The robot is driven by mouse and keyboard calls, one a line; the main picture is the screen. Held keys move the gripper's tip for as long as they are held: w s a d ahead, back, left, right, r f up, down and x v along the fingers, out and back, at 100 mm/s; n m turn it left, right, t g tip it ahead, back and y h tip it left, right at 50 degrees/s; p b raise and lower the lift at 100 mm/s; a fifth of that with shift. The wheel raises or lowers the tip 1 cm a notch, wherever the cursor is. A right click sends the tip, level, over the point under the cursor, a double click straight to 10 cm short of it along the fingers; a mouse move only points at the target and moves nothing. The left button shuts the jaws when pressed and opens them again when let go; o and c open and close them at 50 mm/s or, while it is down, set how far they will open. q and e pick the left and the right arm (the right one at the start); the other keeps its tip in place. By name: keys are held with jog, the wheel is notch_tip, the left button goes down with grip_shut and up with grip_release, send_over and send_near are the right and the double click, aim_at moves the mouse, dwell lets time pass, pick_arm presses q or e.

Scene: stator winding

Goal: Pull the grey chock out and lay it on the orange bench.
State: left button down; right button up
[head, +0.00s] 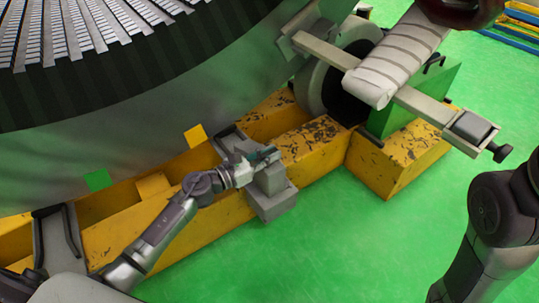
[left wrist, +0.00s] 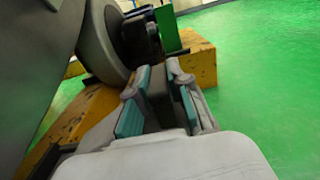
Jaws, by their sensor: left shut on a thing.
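The grey chock (head: 271,186) is a blocky grey piece at the front side of the long yellow beam, below the big round stator. My left gripper (head: 262,156) is at its top, shut on it. In the left wrist view, the teal-padded fingers of my left gripper (left wrist: 158,106) stand on both sides of a dark grey part of the chock (left wrist: 158,92). I cannot tell whether the chock still touches the beam or the grey bracket behind it. My right arm shows at the right edge, but its gripper is out of view. I cannot make out an orange bench.
The stator (head: 150,120) overhangs the worn yellow beam (head: 318,140). Another grey bracket (head: 62,240) sits on the beam at left. The green floor (head: 330,250) in front is clear.

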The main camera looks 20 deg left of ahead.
pick_arm(q)
jog(key=c, duration=1)
grip_release()
jog(key=v, duration=1.2)
